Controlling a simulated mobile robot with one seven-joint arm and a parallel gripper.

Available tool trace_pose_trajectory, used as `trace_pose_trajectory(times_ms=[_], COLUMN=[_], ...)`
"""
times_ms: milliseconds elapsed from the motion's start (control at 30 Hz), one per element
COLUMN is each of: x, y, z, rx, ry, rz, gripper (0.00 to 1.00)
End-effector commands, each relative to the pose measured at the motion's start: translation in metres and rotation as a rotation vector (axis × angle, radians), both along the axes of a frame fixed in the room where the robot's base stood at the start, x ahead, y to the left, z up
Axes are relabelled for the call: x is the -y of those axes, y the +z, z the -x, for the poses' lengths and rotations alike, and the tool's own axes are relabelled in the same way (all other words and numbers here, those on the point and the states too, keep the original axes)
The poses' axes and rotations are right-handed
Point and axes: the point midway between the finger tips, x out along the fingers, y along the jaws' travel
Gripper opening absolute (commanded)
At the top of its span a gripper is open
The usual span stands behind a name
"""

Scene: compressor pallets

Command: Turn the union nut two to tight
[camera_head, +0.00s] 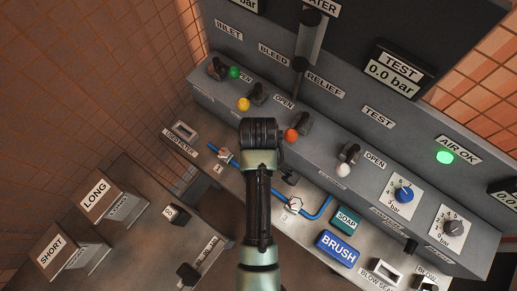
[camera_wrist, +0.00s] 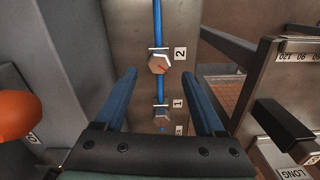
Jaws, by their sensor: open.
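Union nut two (camera_wrist: 158,64) is a hexagonal brownish-grey nut on a blue pipe (camera_wrist: 157,18), with a short red mark on its face and a pale tab edge beside the label 2. Union nut one (camera_wrist: 160,113) sits nearer along the same pipe, by the label 1. My gripper (camera_wrist: 163,76) is open and empty; in the wrist view its two blue fingers lie either side of the pipe line, with nut two beyond and between the tips. Whether they touch anything cannot be told.
A blue brush block (camera_head: 338,250) and a green soap block (camera_head: 345,219) stand right of nut two. A panel with levers (camera_head: 298,128) rises behind. In the wrist view a grey wall is at left and a frame with a black handle (camera_wrist: 283,125) at right.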

Motion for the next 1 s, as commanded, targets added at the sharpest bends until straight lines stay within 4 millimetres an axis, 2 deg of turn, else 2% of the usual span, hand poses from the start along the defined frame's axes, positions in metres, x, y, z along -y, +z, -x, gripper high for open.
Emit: trace_pose_trajectory(times_ms=[100,300,667,1000], x=[0.000,0.000,0.000,0.000], y=[-0.021,-0.041,-0.045,-0.045], z=[0.001,0.000,-0.001,-0.001], rx=[-0.003,0.001,0.003,0.003], ry=[0.000,-0.001,-0.001,-0.001], rz=[0.000,0.001,0.000,0.000], gripper=[0.71,0.71,0.69,0.08])
